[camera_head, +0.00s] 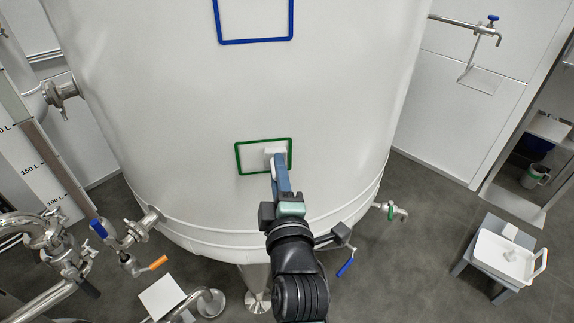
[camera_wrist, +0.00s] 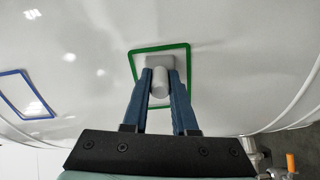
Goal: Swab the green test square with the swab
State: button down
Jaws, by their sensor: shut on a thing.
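The green test square (camera_head: 238,160) is a green frame on the curved side of the white tank. My gripper (camera_head: 277,167) reaches up to it from below. In the wrist view my gripper's blue fingers (camera_wrist: 158,88) are shut on the grey handle of the swab (camera_wrist: 158,62). The swab's pale, block-shaped head (camera_head: 275,154) lies inside the green square, right of its middle in the head view. It appears to be against the tank wall, though I cannot see the contact face. In the wrist view the green square (camera_wrist: 188,66) surrounds the head, which is near its top edge.
A blue square (camera_head: 254,41) is higher on the tank (camera_head: 170,100). Valves and pipes with orange and blue handles (camera_head: 157,263) stand at lower left. A small outlet valve (camera_head: 393,212) sticks out at lower right. A white tray (camera_head: 505,262) rests on a grey stool at right.

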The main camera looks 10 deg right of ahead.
jog(key=shift+a+r+p, duration=0.15)
jog(key=shift+a+p, duration=0.45)
jog(key=shift+a, duration=0.1)
jog(key=shift+a+r+p, duration=0.1)
jog(key=shift+a+p, duration=0.5)
jog(key=shift+a, duration=0.1)
jog(key=shift+a+f+p, duration=0.15)
jog(key=shift+a+p, duration=0.5)
jog(key=shift+a, duration=0.35)
jog(key=shift+a+f+p, duration=0.1)
jog(key=shift+a+p, duration=0.5)
jog(key=shift+a, duration=0.4)
jog(key=shift+s+d, duration=0.1)
jog(key=shift+s+p, duration=0.75)
jog(key=shift+s, duration=2.15)
jog(key=shift+s, duration=0.1)
jog(key=shift+s, duration=1.45)
